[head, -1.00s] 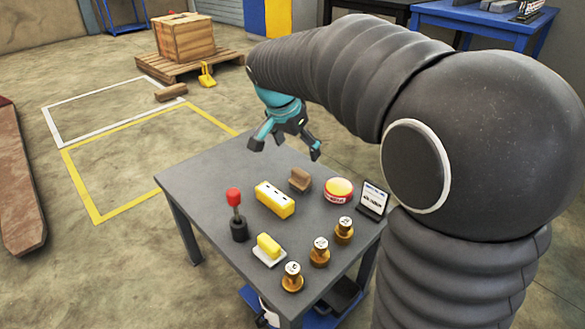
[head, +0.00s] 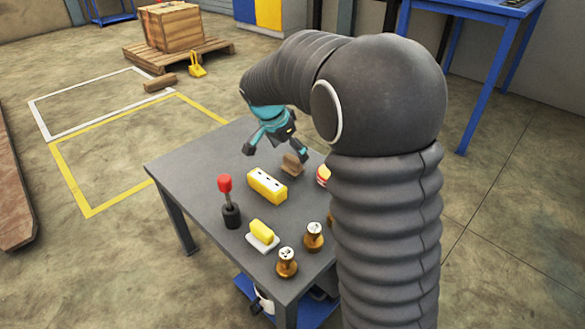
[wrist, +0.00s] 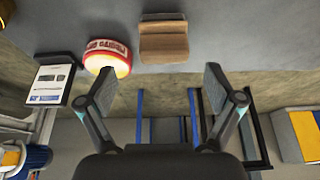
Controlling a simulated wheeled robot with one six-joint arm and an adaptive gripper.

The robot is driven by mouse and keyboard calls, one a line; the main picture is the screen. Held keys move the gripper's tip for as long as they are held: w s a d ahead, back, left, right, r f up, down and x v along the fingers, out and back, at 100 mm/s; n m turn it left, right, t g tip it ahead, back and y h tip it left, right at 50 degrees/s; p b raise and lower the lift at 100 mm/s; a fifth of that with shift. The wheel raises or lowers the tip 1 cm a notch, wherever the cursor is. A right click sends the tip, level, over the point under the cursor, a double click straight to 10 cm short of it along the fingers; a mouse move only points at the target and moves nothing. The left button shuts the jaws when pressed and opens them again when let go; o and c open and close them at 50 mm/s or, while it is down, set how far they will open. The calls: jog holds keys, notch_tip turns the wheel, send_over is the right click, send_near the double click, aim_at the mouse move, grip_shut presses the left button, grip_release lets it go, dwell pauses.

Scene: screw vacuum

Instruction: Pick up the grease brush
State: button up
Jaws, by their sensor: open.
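No thing is clearly recognisable as a grease brush. The closest candidate is a small brown wooden piece (head: 292,165) at the far side of the grey table (head: 190,160); I cannot tell whether it is the brush. In the wrist view the brown piece (wrist: 164,46) shows a stepped shape, upper middle, beyond the fingertips. My gripper (head: 276,151) is open and empty above the far part of the table. Its spread fingers also show in the wrist view (wrist: 158,84), apart from the brown piece.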

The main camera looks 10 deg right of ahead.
aim_at(292, 158)
jog(key=shift+b+x, duration=0.35)
jog(key=shift+x, duration=2.25)
jog(key=shift+w+a, duration=0.15)
jog(key=c, duration=1.3)
